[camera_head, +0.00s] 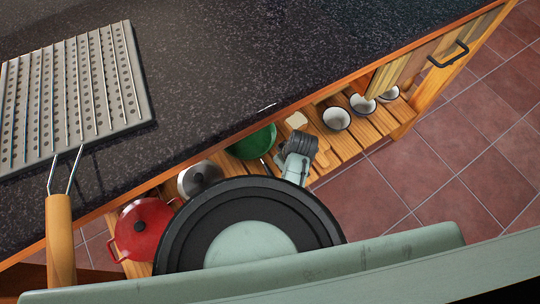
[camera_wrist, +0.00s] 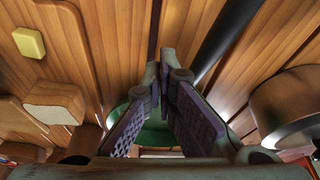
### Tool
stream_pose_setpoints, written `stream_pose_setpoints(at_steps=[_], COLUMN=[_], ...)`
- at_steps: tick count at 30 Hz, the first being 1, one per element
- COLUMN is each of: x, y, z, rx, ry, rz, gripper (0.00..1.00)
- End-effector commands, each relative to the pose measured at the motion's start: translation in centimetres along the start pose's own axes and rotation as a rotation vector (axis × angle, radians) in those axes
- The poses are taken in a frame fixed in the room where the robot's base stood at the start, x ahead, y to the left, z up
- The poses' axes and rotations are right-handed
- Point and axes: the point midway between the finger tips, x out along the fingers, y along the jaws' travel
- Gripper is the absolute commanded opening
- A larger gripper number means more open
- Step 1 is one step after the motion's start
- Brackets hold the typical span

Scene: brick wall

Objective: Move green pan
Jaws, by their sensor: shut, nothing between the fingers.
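The green pan (camera_head: 253,144) sits on the wooden slatted shelf below the counter, partly hidden by the counter's edge. In the wrist view a strip of its green body (camera_wrist: 153,137) shows behind and between my fingers. A dark handle, apparently the pan's, runs to the upper right in the wrist view. My gripper (camera_wrist: 160,75) is shut and empty, its fingertips together over the shelf slats beside the handle. In the head view my gripper's dark end is just right of the pan; its fingertips are hidden there.
A steel pot (camera_head: 199,178) and a red pot (camera_head: 142,228) stand left of the pan on the shelf. A cream block (camera_head: 296,120) lies close by, and several white bowls (camera_head: 336,118) stand to the right. The dark counter (camera_head: 250,55) overhangs the shelf.

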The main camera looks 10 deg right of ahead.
Motion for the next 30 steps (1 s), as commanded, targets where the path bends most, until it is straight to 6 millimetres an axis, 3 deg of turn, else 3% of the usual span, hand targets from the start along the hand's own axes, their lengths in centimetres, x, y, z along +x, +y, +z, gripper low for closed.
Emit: stream_pose_setpoints(at_steps=[7, 15, 30], x=[5.4, 6.1, 6.3], y=[0.0, 0.0, 0.0], z=[0.0, -3.4, -4.2], rx=[0.000, -0.002, -0.002], ry=[-0.001, 0.000, 0.000], rz=[-0.002, 0.001, 0.002], gripper=[0.00, 0.00, 0.00])
